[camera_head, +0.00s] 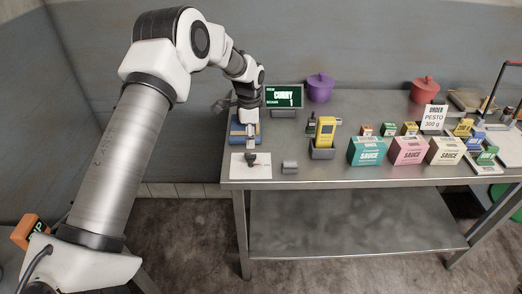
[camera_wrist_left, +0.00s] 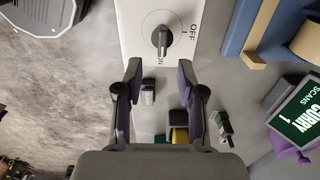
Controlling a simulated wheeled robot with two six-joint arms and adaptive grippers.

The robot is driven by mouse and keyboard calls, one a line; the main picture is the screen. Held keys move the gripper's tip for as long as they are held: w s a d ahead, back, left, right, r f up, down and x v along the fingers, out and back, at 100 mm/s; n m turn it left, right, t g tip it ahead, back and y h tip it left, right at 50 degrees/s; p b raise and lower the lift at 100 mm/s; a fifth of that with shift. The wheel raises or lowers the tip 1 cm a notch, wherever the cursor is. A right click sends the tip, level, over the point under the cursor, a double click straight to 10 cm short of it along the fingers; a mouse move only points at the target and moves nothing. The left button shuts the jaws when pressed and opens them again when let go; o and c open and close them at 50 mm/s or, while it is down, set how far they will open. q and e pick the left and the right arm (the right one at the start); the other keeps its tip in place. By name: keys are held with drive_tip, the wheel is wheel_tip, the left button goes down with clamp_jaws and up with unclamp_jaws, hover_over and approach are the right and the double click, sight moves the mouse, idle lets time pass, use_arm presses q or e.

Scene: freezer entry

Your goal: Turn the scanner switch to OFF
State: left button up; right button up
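The scanner switch is a dark knob (camera_wrist_left: 161,38) on a white plate (camera_wrist_left: 132,18) marked OFF and ON. Its long handle lies roughly in line with the ON mark, and OFF is off to one side. In the head view the white plate (camera_head: 240,172) lies at the table's left front corner, with the dark knob (camera_head: 251,159) on it. My left gripper (camera_wrist_left: 159,66) is open and empty, its two fingers apart just short of the knob in the picture. In the head view my left gripper (camera_head: 250,146) points down over the plate. My right gripper is not in view.
A yellow scanner (camera_head: 326,128) stands in a grey holder right of the switch. A small grey block (camera_head: 290,167) lies beside the plate. A blue tray (camera_head: 234,133) is behind it, and a CURRY display (camera_head: 284,96) farther back. Several sauce boxes (camera_head: 409,150) stand to the right.

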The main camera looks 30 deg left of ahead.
sight(250, 153)
use_arm(q)
drive_tip(key=f+p, duration=0.1)
drive_tip(key=f, duration=0.5)
drive_tip(key=shift+w+a+f+p, duration=0.2)
drive_tip(key=shift+p, duration=0.15)
drive_tip(key=shift+d+f, duration=0.1)
drive_tip(key=shift+d, duration=0.05)
drive_tip(key=shift+s, duration=0.15)
drive_tip(key=shift+a+f, duration=0.1)
drive_tip(key=shift+a, duration=0.1)
clamp_jaws()
